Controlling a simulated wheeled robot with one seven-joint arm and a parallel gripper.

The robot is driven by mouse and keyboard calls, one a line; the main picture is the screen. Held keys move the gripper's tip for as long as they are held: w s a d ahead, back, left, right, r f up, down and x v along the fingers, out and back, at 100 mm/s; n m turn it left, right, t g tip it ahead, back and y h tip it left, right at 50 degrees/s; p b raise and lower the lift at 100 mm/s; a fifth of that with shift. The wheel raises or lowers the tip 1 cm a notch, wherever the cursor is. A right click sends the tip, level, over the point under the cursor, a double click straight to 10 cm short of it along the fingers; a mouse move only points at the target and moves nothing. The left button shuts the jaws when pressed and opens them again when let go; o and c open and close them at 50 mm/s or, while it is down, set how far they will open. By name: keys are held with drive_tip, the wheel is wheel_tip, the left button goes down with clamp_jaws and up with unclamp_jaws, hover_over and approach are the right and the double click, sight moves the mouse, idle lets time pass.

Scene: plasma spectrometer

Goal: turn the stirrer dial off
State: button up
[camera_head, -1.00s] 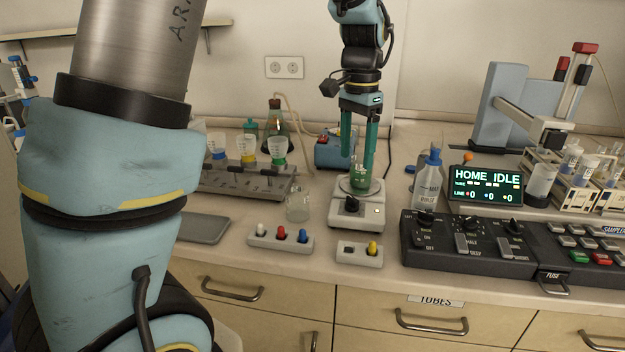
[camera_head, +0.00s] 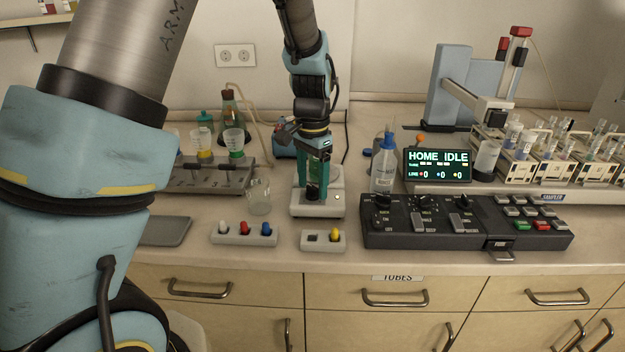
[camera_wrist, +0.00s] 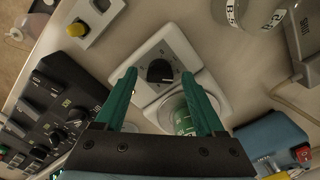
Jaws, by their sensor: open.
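The stirrer is a white box (camera_head: 330,211) with a round plate behind its front panel. Its black dial (camera_wrist: 160,72) has a pale pointer mark and sits on the white front panel in the wrist view. A glass beaker with green liquid (camera_wrist: 181,114) stands on the plate. My gripper (camera_wrist: 159,74) is open, its two teal fingers spread on either side of the dial in the picture. In the head view my gripper (camera_head: 313,190) points down low over the stirrer, in front of the beaker. I cannot tell whether the fingers touch the dial.
A block with white, red and blue knobs (camera_head: 245,240) and a block with a yellow knob (camera_head: 336,241) lie near the counter's front edge. A black control panel (camera_head: 400,241) and a wash bottle (camera_head: 384,170) stand right. An empty glass beaker (camera_head: 259,198) stands left.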

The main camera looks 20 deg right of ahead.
clamp_jaws()
idle(0.6)
